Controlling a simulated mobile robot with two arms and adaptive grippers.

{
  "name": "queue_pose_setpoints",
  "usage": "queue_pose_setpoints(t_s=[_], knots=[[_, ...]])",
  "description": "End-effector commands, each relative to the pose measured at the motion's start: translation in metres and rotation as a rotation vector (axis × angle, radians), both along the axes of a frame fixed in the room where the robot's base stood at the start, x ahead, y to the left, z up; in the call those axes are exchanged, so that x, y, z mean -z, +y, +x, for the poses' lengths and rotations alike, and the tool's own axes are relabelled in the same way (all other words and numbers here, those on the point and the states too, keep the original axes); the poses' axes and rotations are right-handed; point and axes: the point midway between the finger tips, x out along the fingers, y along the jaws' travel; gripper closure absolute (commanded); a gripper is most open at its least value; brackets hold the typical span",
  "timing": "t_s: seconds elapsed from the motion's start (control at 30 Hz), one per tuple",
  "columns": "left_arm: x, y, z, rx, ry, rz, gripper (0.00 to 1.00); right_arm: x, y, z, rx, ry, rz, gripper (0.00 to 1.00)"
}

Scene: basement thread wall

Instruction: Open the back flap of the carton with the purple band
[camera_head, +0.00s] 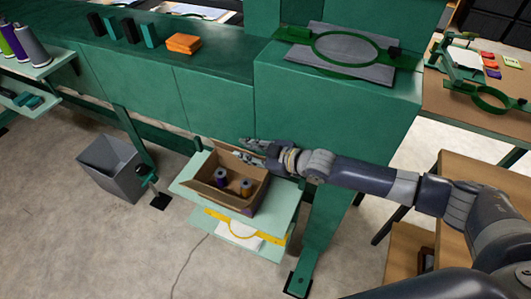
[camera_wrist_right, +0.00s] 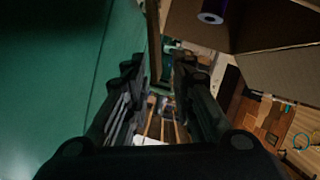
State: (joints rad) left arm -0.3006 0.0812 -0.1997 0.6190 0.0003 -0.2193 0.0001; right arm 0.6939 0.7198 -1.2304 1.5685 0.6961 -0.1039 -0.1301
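An open brown carton (camera_head: 243,202) stands on a pale green shelf below the green bench. My right gripper (camera_head: 250,146) is at the carton's back edge, close to the green bench front. In the right wrist view its fingers (camera_wrist_right: 160,70) are apart, with a thin brown flap edge (camera_wrist_right: 153,42) seen edge-on between or just beyond them; I cannot tell whether they touch it. The gripper partly hides the back flap. My left gripper is not in view.
The green bench panel (camera_head: 215,104) stands close behind the carton and beside the right gripper. A green bench leg (camera_head: 322,235) is right of the shelf (camera_head: 279,205). A grey bin (camera_head: 112,168) stands on the floor at left. Floor in front is mostly clear.

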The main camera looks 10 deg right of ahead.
Motion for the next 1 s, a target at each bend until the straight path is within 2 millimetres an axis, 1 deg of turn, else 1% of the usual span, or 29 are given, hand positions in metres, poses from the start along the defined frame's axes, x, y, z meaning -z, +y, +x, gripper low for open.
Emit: queue_pose_setpoints(t_s=[0.1, 0.2, 0.4, 0.5, 0.63, 0.93, 1.0], knots=[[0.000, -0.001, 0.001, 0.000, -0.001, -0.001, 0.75, -0.009, -0.019, -0.017, 0.002, 0.001, -0.001, 0.77], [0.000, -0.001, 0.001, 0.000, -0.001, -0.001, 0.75, -0.016, -0.033, -0.031, 0.001, 0.000, -0.002, 0.77], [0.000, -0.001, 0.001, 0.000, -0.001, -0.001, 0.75, -0.028, -0.054, -0.052, 0.002, 0.001, -0.001, 0.77], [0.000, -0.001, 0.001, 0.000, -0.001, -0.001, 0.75, -0.032, -0.060, -0.058, 0.001, -0.001, -0.001, 0.77], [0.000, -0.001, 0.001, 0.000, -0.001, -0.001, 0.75, -0.035, -0.063, -0.061, 0.001, -0.001, -0.001, 0.77], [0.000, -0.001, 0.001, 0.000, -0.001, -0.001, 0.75, -0.035, -0.064, -0.062, 0.000, -0.002, 0.001, 0.77], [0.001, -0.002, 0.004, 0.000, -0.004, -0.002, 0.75, -0.039, -0.061, -0.059, -0.009, -0.025, 0.001, 0.77]])
